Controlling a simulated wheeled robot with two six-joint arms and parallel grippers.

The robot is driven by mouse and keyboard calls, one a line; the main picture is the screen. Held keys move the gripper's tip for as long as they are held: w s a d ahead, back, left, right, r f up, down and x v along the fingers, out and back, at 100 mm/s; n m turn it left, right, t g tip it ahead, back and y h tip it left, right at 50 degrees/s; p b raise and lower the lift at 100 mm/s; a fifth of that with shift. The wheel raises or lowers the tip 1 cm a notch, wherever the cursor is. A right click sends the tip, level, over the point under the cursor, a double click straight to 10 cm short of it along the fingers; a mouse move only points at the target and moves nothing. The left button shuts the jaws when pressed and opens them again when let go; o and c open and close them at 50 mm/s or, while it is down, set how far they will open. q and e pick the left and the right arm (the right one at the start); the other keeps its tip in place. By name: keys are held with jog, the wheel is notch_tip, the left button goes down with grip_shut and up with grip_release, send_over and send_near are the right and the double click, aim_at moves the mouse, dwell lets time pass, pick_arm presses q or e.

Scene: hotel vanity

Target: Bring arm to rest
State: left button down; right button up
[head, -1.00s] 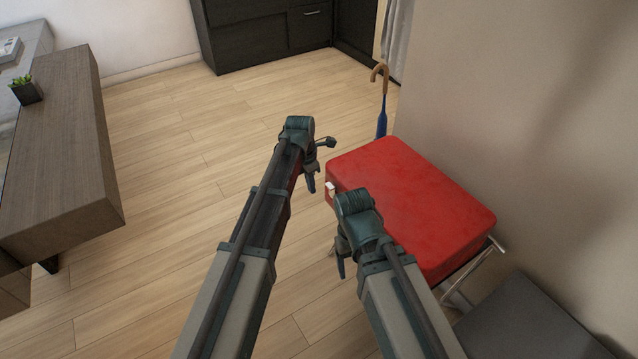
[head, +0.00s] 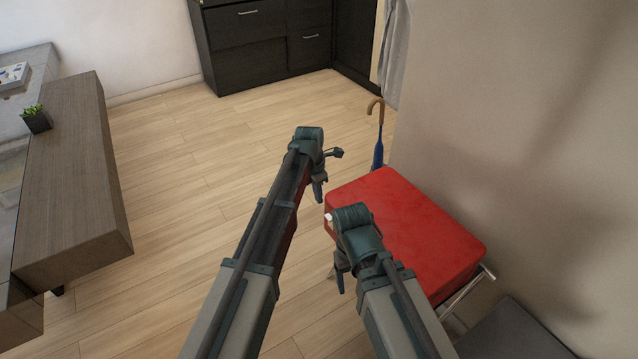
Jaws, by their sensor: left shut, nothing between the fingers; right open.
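My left arm reaches in from the bottom. Its gripper (head: 319,190) points down over the wooden floor, just left of the red suitcase's far corner, shut and empty. My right arm reaches in from the lower right. Its gripper (head: 341,270) hangs down at the left side of the red suitcase (head: 425,232), open, with nothing seen in it. The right arm's wrist hides the suitcase's near left corner and part of its side.
The suitcase rests on a metal-legged rack (head: 473,292) by the right wall. A blue umbrella (head: 378,152) with a brown handle stands behind it. A grey bench (head: 510,335) is at lower right. A wooden table (head: 70,180) bearing a plant (head: 36,118) is left. The floor between is clear.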

pick_arm(q)
jog(key=s+a+m+y, duration=0.1)
jog(key=s+a+m, duration=0.5)
jog(key=s+m, duration=0.65)
jog(key=s+a+m, duration=0.7)
jog(key=s+m, duration=0.4)
jog(key=m, duration=0.2)
jog(key=s+d+r+m+g+y+p, duration=0.1)
jog(key=s+d+r+m+p, duration=0.2)
jog(key=d+r+p, duration=0.8)
jog(key=shift+s+d+r, duration=0.2)
jog(key=shift+s+d, duration=0.05)
jog(key=shift+s, duration=0.8)
jog(key=shift+m, duration=0.25)
